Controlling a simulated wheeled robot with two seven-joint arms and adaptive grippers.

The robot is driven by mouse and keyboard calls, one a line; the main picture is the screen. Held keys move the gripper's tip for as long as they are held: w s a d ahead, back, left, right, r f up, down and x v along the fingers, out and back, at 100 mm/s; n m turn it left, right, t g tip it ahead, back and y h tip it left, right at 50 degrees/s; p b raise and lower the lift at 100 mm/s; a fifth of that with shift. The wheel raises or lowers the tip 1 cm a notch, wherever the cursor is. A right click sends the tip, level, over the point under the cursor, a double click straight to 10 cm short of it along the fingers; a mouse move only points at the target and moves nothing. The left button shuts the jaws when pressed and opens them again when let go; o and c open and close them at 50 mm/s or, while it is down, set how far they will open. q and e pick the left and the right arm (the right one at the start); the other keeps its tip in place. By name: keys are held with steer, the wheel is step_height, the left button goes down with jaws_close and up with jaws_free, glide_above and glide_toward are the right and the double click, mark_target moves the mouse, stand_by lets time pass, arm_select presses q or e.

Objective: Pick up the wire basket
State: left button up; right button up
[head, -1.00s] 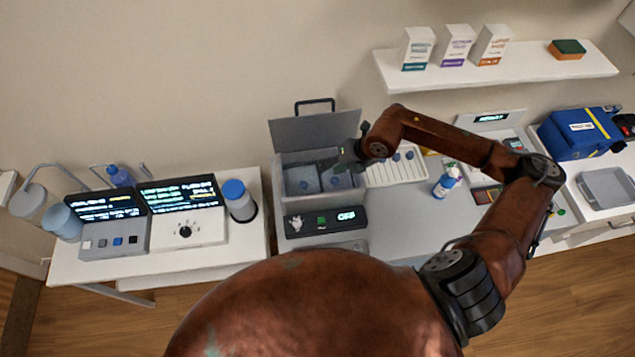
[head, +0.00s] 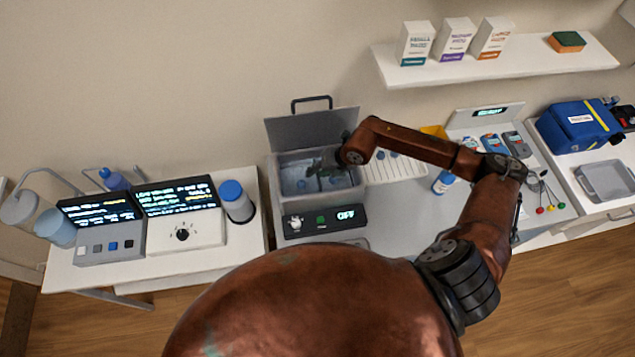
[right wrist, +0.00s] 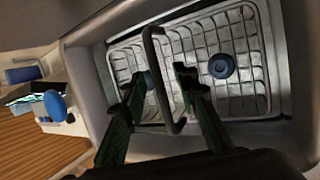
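The wire basket (right wrist: 238,35) lies inside the open grey tank (head: 282,200), and its mesh fills most of the floor in the right wrist view. Its upright handle (right wrist: 157,62) crosses the middle of that view. My right gripper (head: 318,166) is over the tank opening in the head view. In the right wrist view its two green-black fingers (right wrist: 160,84) are apart, one on each side of the handle, with gaps between. I cannot tell how deep the fingertips are. The gripper and arm partly hide the basket in the head view. My left gripper is not in view.
The tank's raised lid (head: 312,129) stands behind the opening. Its control panel (head: 322,221) reads OFF in front. A white rack (head: 395,167) and a blue-capped bottle (head: 443,182) stand to the right. Two display devices (head: 180,215) and a blue-lidded jar (head: 236,203) stand left.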

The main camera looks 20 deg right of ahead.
steer(key=shift+f+b, duration=0.3)
stand_by(0.5)
steer(key=shift+c, duration=0.6)
jaws_close()
